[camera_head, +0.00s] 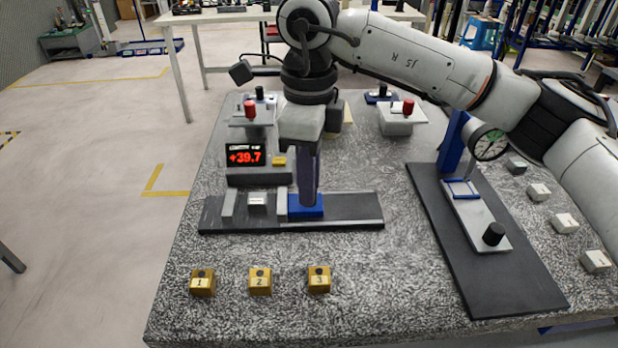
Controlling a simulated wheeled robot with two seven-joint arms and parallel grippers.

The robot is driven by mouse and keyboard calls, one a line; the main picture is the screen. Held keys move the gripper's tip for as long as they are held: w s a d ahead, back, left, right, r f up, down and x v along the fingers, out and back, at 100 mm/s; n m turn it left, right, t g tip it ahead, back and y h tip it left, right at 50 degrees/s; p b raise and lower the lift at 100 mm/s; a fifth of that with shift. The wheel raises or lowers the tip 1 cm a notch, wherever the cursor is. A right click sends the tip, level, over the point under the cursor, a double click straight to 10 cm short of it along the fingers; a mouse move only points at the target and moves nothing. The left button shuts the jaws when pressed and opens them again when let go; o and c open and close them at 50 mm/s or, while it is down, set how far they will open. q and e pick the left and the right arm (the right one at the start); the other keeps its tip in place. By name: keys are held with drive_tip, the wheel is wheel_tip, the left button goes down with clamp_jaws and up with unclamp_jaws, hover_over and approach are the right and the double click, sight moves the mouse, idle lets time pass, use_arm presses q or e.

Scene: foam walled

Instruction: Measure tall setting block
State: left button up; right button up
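A small grey block with a light label (258,202) sits on the dark base plate (345,210), beside an upright grey piece. I cannot tell whether it is the tall setting block. A red display (245,156) behind it reads +39.7. A purple-grey column (310,175) rises from a blue foot (306,207) on the same plate. My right gripper (302,130) points down over the column's top and hides it. Its fingertips are not clear, so I cannot tell whether it grips anything. My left gripper is not in view.
Gold blocks numbered 1 (202,283), 2 (260,281) and 3 (319,279) stand along the front. A dial gauge stand (490,240) is at right. Several small grey blocks (565,222) line the right edge. Red-knobbed fixtures (397,120) stand behind. The front middle is clear.

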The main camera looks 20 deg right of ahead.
drive_tip(key=a, duration=0.2)
drive_tip(key=w+a, duration=0.1)
drive_tip(key=a, duration=0.1)
drive_tip(key=shift+w+p, duration=0.1)
drive_tip(key=shift+p, duration=0.2)
drive_tip(key=o, duration=0.9)
wheel_tip(320, 180, up, 10)
drive_tip(key=shift+r, duration=0.2)
idle(0.7)
